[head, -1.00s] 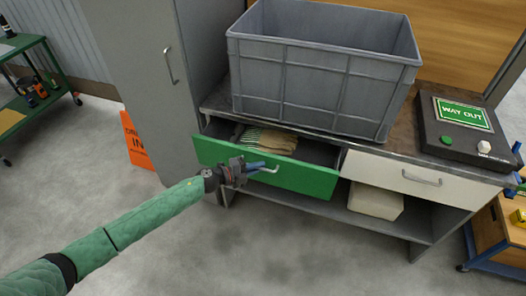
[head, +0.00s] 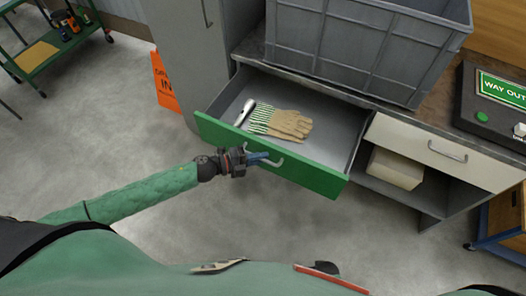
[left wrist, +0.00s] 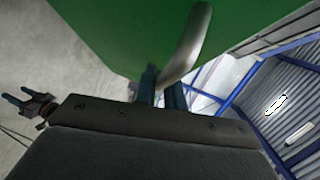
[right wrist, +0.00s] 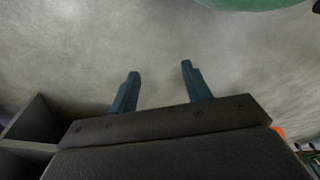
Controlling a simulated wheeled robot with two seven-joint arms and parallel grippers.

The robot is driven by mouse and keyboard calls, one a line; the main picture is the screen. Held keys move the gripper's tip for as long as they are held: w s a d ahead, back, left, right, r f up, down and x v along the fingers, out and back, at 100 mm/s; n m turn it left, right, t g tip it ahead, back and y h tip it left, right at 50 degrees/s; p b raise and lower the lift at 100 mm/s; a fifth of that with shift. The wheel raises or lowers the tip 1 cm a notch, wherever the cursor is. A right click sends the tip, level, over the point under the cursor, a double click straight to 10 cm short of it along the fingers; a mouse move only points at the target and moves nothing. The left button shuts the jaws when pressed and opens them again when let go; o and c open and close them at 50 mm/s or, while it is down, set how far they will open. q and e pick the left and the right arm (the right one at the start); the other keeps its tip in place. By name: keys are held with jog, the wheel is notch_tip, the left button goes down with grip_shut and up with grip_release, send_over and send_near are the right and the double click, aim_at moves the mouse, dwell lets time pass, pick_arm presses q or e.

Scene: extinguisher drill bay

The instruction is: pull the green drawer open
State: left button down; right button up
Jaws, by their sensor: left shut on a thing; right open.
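The green drawer (head: 300,172) stands well out of the bench in the head view, its grey inside showing. A pair of tan gloves with striped cuffs (head: 285,123) and a small silver-and-black tool (head: 245,112) lie in it. My left gripper (head: 258,159) is at the drawer front, shut on the drawer's handle (head: 268,162). In the left wrist view the handle (left wrist: 190,45) runs down between the blue fingers (left wrist: 160,90), against the green front (left wrist: 120,30). My right gripper (right wrist: 158,85) is open and empty over bare floor in the right wrist view.
A grey crate (head: 360,45) stands on the bench above the drawer. A cream drawer (head: 440,150) is shut to the right, near a WAY OUT sign box (head: 490,105). An orange sign (head: 164,82) stands left by a grey cabinet (head: 195,50). Floor before the drawer is clear.

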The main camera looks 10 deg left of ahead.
pick_arm(q)
jog(key=shift+s, duration=0.15)
jog(key=c, duration=1.8)
grip_release()
jog(key=shift+o, duration=0.2)
jog(key=shift+a+f, duration=0.1)
jog(key=shift+a, duration=0.1)
jog(key=b+v, duration=0.3)
jog(key=v, duration=0.4)
pick_arm(e)
notch_tip(320, 180, up, 8)
jog(key=w+a, duration=0.1)
jog(key=a, duration=0.1)
jog(key=shift+w+r+g, duration=0.25)
jog(key=shift+w+g, duration=0.05)
jog(key=shift+w, duration=0.05)
pick_arm(q)
jog(key=shift+s+a, duration=0.15)
jog(key=shift+a, duration=0.05)
pick_arm(e)
jog(key=shift+a, duration=0.1)
